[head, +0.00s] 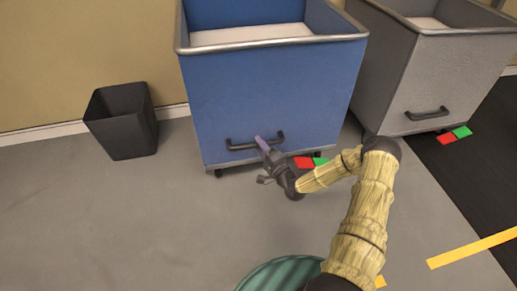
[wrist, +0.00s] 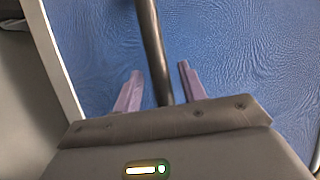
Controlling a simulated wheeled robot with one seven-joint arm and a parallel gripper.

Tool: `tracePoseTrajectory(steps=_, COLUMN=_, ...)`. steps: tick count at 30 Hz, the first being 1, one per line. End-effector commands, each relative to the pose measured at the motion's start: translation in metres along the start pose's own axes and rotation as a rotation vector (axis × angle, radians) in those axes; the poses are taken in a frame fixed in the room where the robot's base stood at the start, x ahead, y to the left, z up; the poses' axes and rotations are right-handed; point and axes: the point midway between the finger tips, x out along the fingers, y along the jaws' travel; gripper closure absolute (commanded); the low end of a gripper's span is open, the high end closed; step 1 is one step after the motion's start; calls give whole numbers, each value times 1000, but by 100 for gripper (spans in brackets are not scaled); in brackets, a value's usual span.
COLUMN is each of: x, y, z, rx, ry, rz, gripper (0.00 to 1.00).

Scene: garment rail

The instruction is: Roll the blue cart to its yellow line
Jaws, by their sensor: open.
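The blue cart (head: 270,105) stands against the back wall, with a metal rim and a dark handle (head: 240,146) low on its front face. My gripper (head: 262,143) is at the right part of this handle, with its jaws open. In the wrist view the dark handle bar (wrist: 150,40) runs between the two purple fingers (wrist: 158,90), with blue panel behind; I cannot tell whether they touch it. A yellow line (head: 472,248) lies on the floor at the lower right, and a short yellow piece (head: 380,282) shows beside my arm.
A red pedal (head: 304,162) and a green pedal (head: 320,161) sit under the blue cart's front. A grey cart (head: 440,75) stands close on the right, with its own pedals. A black bin (head: 122,122) stands left. A dark mat (head: 490,150) lies right. Floor in front is mostly clear.

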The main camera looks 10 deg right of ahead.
Motion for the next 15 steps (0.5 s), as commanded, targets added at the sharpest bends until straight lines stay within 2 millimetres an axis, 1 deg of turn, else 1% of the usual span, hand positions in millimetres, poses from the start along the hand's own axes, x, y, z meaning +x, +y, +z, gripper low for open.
tracePoseTrajectory(steps=1, x=4, y=2, z=0, rx=-1, ry=-1, rz=-1, gripper=59)
tracePoseTrajectory(steps=4, x=9, y=0, z=0, rx=0, ry=0, rz=-1, gripper=59)
tracePoseTrajectory(steps=11, x=10, y=-1, z=0, rx=1, ry=0, rz=-1, gripper=59)
tracePoseTrajectory(steps=12, x=10, y=-1, z=0, rx=1, ry=0, rz=-1, gripper=62)
tracePoseTrajectory(steps=14, x=10, y=-1, z=0, rx=1, ry=0, rz=-1, gripper=74)
tracePoseTrajectory(steps=15, x=10, y=-1, z=0, rx=1, ry=0, rz=0, gripper=82)
